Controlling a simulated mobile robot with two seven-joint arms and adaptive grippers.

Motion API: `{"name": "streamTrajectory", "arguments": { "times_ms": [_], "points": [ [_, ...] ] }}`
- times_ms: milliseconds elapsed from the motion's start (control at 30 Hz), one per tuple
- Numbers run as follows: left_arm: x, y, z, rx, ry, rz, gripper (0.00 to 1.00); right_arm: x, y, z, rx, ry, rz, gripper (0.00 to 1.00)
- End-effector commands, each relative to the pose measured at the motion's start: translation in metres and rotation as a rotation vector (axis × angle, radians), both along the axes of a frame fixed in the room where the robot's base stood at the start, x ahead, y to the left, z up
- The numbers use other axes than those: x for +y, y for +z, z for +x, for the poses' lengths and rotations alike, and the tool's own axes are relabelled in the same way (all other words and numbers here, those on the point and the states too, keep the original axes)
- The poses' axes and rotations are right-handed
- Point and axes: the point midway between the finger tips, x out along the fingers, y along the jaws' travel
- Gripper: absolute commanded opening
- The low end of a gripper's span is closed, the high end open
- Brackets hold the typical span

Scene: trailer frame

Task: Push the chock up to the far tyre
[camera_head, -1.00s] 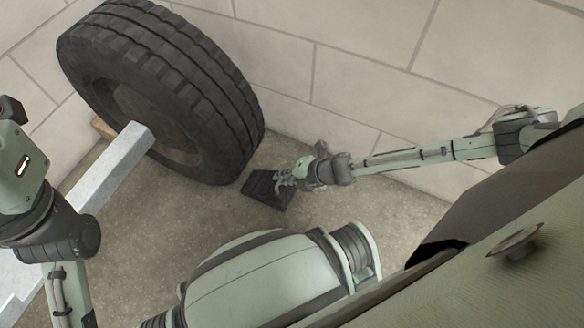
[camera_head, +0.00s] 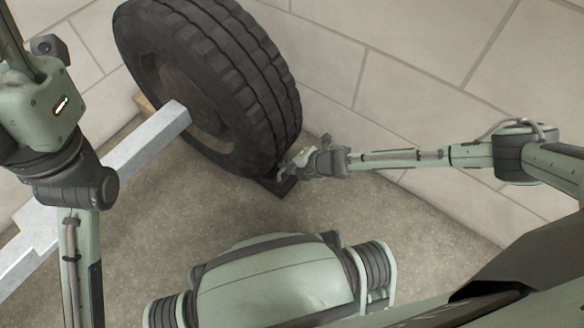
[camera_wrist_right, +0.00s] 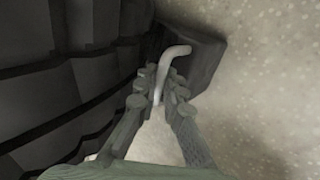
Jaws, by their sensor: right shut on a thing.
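The far tyre (camera_head: 215,80) stands upright on the ground near the wall, with a metal axle beam at its hub. The dark wedge-shaped chock (camera_head: 283,187) lies on the ground at the foot of its tread and appears to touch it. In the right wrist view the chock (camera_wrist_right: 203,62) has a pale bent handle (camera_wrist_right: 172,57), with the tyre (camera_wrist_right: 70,80) close on the left. My right gripper (camera_head: 289,168) is shut on the handle; its fingers (camera_wrist_right: 161,92) lie on both sides of it. My left arm is at the left, but its gripper fingers do not show.
The grey axle beam (camera_head: 140,145) runs from the tyre hub to the lower left, behind my left arm. A pale block wall (camera_head: 400,70) rises behind the tyre and my right arm. Bare gravelly ground (camera_head: 200,225) lies in front of the tyre.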

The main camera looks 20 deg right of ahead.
Motion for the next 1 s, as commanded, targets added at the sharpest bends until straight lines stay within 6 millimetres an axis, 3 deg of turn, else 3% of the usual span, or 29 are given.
{"name": "streamTrajectory", "arguments": {
  "times_ms": [500,533,700,1000],
  "points": [
    [-0.0005,0.0010,0.0000,-0.004,-0.001,0.001,0.40,0.0039,0.0020,0.0041,-0.004,0.001,0.004,0.00],
    [-0.0005,0.0010,0.0000,-0.004,-0.002,0.001,0.40,0.0040,0.0020,0.0043,-0.004,0.001,0.004,0.09],
    [-0.0006,0.0010,0.0001,-0.004,-0.002,0.001,0.40,0.0037,0.0020,0.0043,-0.004,0.001,0.004,0.30],
    [-0.0010,0.0011,0.0003,-0.005,-0.002,0.002,0.40,0.0013,-0.0012,0.0015,0.001,-0.001,-0.002,0.32]
  ]
}}
